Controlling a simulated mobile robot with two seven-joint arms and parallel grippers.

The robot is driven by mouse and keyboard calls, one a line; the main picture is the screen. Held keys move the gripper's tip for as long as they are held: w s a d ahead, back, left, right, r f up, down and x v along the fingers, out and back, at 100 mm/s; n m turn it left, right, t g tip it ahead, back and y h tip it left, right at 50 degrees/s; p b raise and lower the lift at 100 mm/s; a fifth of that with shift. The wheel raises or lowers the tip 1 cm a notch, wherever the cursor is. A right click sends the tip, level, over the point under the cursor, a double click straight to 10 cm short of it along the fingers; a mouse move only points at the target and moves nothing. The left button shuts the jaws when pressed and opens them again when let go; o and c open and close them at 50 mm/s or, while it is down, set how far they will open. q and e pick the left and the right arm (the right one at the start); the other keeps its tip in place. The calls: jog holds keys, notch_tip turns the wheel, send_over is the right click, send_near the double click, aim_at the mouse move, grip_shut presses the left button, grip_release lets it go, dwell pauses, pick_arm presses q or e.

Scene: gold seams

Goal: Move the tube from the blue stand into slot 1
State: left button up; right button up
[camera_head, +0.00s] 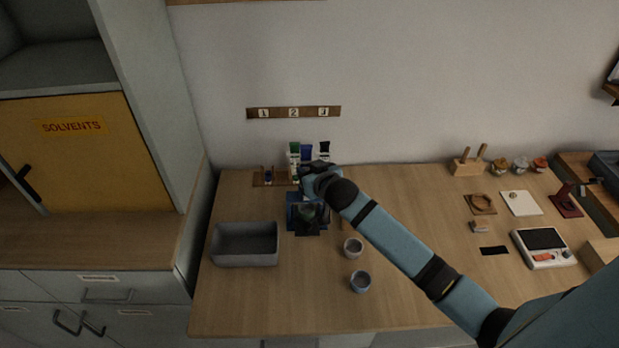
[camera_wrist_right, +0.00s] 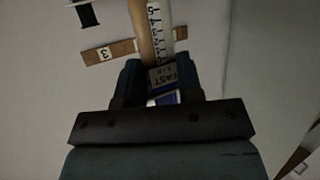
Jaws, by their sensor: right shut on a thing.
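My right gripper (camera_head: 308,182) is in front of the upright items at the back of the table, above the blue stand (camera_head: 292,212). My left gripper is out of view.
Upright items with green (camera_head: 294,147), blue (camera_head: 307,151) and black (camera_head: 325,146) tops stand close by the gripper. A grey bin (camera_head: 245,261) and two small cups (camera_head: 353,247) are nearer the front.

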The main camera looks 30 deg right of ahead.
jog(key=shift+f, duration=1.05)
jog(key=shift+f, duration=0.1)
jog(key=o, duration=1)
jog(key=shift+r, duration=0.2)
jog(key=v, duration=1.1)
jog(key=s+a+f+n+g+y, duration=0.1)
jog(key=s+a+f, duration=0.2)
jog(key=s+f, duration=0.3)
jog(key=s+a+f+n+g+y, duration=0.1)
jog(key=s+a+f, duration=0.3)
jog(key=s+f, duration=0.2)
jog(key=s+a+f+n+y, duration=0.1)
jog(key=s+a+f, duration=0.3)
jog(key=s+f, duration=0.2)
jog(key=shift+s+a+f+g+y+b, duration=0.1)
jog(key=shift+s+g+y+b, duration=0.1)
jog(key=shift+s, duration=0.5)
jog(key=shift+s+a+f+g+y+b, duration=0.1)
jog(key=shift+s+a+g+b, duration=0.1)
jog(key=shift+s, duration=0.5)
